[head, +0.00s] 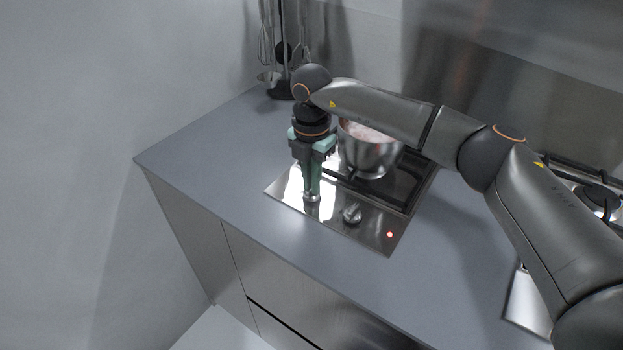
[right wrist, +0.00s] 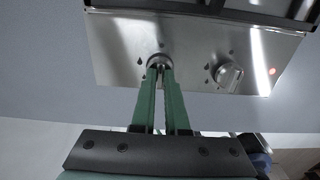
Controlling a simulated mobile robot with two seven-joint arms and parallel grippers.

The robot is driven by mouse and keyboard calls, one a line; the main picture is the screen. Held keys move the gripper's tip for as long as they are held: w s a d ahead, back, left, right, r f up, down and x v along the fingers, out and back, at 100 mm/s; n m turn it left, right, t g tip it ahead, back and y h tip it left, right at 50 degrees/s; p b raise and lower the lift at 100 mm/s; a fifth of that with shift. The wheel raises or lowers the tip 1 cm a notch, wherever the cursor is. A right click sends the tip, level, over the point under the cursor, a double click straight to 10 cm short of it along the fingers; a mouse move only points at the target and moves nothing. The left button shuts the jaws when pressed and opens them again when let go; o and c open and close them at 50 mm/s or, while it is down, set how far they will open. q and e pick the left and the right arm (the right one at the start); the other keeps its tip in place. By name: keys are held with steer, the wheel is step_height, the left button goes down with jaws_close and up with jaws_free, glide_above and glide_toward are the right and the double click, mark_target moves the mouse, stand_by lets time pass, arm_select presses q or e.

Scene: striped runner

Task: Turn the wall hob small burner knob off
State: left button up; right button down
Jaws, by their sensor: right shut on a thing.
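The hob (head: 370,237) is a steel plate set in the grey counter, with two round metal knobs along its front edge. My right gripper (head: 311,190) points down with its green fingers shut on the left knob (head: 311,197). In the right wrist view the fingertips (right wrist: 160,68) close around this left knob (right wrist: 158,58), hiding part of it. The right knob (head: 352,213) is free, and it also shows in the right wrist view (right wrist: 228,75). A red light (head: 390,234) glows at the hob's right front corner. My left gripper is out of view.
A steel pot (head: 367,158) with pinkish contents stands on the hob just behind my right gripper. A utensil stand (head: 281,90) is at the back by the wall. Another hob (head: 597,200) lies at the right. The counter's left part (head: 215,165) is clear.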

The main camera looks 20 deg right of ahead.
stand_by(0.3)
steer(key=c, duration=0.9)
jaws_free()
steer(key=shift+r, duration=0.1)
step_height(320, 180, up, 12)
steer(key=shift+r+b, duration=0.2)
steer(key=shift+b, duration=0.2)
